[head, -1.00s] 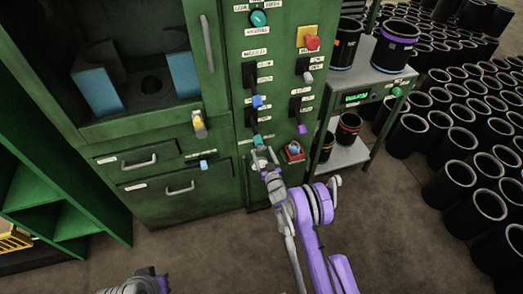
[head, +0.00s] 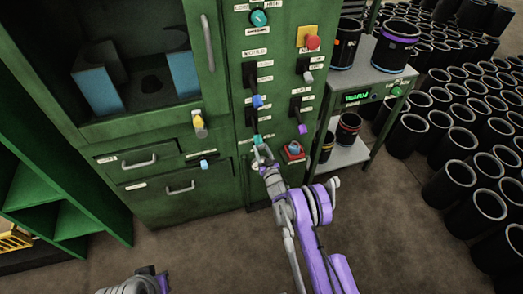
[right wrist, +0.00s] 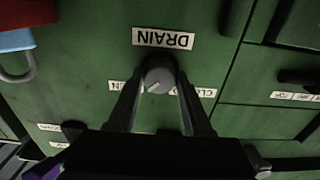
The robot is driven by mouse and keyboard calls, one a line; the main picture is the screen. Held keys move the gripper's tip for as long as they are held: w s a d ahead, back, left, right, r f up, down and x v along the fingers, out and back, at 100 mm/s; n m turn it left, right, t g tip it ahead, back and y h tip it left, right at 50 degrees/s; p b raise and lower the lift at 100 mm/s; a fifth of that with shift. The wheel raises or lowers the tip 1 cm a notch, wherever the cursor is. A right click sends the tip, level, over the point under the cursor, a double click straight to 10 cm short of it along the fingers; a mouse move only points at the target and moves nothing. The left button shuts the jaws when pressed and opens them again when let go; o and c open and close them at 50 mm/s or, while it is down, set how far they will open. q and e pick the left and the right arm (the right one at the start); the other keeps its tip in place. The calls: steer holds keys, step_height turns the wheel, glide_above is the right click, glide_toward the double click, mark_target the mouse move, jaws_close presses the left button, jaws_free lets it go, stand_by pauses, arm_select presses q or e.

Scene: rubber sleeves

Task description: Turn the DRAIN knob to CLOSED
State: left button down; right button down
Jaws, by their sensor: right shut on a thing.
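The DRAIN knob (right wrist: 159,76) is a round grey knob on the green cabinet front, with a light pointer mark angled to the lower left in the right wrist view. The DRAIN label (right wrist: 163,38) appears upside down there. The CLOSED label (right wrist: 205,92) is on the knob's right, partly hidden by a finger. Another label is partly hidden on its left. My right gripper (right wrist: 159,90) is shut on the knob, one finger on each side; in the head view the gripper (head: 262,153) hides most of the knob. My left arm shows at the bottom left; its jaw state is unclear.
A red box (head: 293,151) with a blue part is close on the right. A shelf cart (head: 350,155) and several black sleeves stand further right.

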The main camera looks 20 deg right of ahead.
steer(key=n+b, duration=0.2)
steer(key=n, duration=0.1)
steer(key=shift+f+b, duration=0.15)
steer(key=shift+b, duration=0.25)
steer(key=n+b, duration=0.2)
steer(key=n, duration=0.2)
steer(key=shift+n, duration=0.4)
steer(key=n+b, duration=0.2)
steer(key=n, duration=0.3)
steer(key=shift+n+b, duration=0.7)
steer(key=shift+n, duration=1.8)
steer(key=shift+c, duration=1.6)
jaws_free()
